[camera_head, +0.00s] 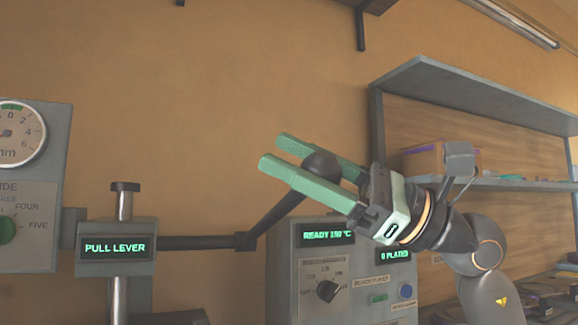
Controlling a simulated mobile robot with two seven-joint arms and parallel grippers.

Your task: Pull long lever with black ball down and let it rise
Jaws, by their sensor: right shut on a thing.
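The long lever (283,211) is a dark rod that rises to the upper right from a joint on a horizontal bar, and it ends in a black ball (322,165). My right gripper (275,152) comes in from the right with its green fingers on either side of the ball, which sits deep between them near the palm. It is shut on the ball. The near finger hides part of the ball and the top of the rod. A display (115,248) on the press reads "PULL LEVER". My left gripper is not in view.
A grey control box (283,285) with displays "READY 180 °C" and "0 PLATED" and a black knob stands below my right gripper. A panel with a gauge (12,133) is at the left edge. Shelves (480,90) stand at the right. The wall above the lever is clear.

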